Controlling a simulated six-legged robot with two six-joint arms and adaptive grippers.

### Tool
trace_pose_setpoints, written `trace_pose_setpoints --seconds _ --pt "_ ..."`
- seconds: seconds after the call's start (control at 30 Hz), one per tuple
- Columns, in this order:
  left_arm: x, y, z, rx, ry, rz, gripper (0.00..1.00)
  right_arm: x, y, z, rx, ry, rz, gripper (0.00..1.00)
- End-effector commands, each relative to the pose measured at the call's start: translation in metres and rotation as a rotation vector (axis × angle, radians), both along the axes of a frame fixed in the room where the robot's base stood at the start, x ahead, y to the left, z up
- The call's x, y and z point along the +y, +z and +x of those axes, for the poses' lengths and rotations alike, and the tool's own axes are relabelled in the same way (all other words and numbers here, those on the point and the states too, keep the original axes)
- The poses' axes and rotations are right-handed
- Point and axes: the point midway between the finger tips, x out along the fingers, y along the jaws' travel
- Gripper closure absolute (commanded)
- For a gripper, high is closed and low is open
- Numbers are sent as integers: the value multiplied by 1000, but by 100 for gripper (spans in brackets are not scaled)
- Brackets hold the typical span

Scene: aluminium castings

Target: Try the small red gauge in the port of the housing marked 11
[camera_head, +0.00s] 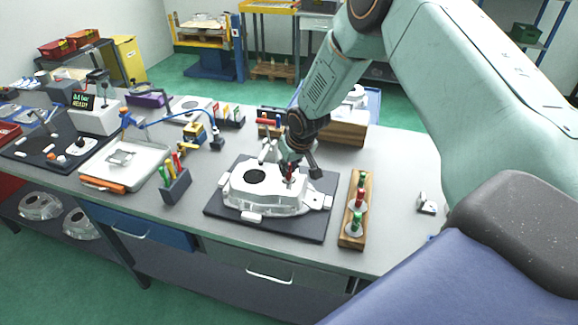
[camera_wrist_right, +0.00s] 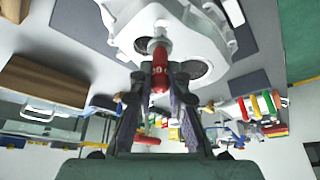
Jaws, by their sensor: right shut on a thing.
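My right gripper (camera_head: 291,162) is over the right side of a white aluminium housing (camera_head: 262,200), which lies on a dark mat (camera_head: 225,218). The gripper is shut on a red gauge, whose red handle (camera_wrist_right: 160,72) stands between the fingers in the right wrist view. The gauge's metal end points at the housing (camera_wrist_right: 205,35), close to a round port. I cannot tell whether the end is inside the port. No number on the housing is readable. My left gripper is not in view.
A wooden rack (camera_head: 346,238) with red and green gauges stands right of the mat. A dark holder (camera_head: 176,187) with coloured handles stands left of it. A white tray (camera_head: 105,178) lies further left. Table space is clear between rack and small metal block (camera_head: 427,205).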

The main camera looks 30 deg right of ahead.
Motion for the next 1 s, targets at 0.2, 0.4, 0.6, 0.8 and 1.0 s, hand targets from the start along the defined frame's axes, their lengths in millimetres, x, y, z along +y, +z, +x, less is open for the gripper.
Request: trace_pose_setpoints --seconds 0.2,0.4,0.6,0.8,1.0 --pt "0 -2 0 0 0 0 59 0 -3 0 0 0 0 100" --pt "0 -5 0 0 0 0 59 0 -5 0 -1 1 0 100" --pt "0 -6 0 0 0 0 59 0 -8 0 -1 1 0 100" --pt "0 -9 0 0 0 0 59 0 -11 0 -1 1 0 100" --pt "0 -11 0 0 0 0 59 0 -13 0 -1 1 0 100"
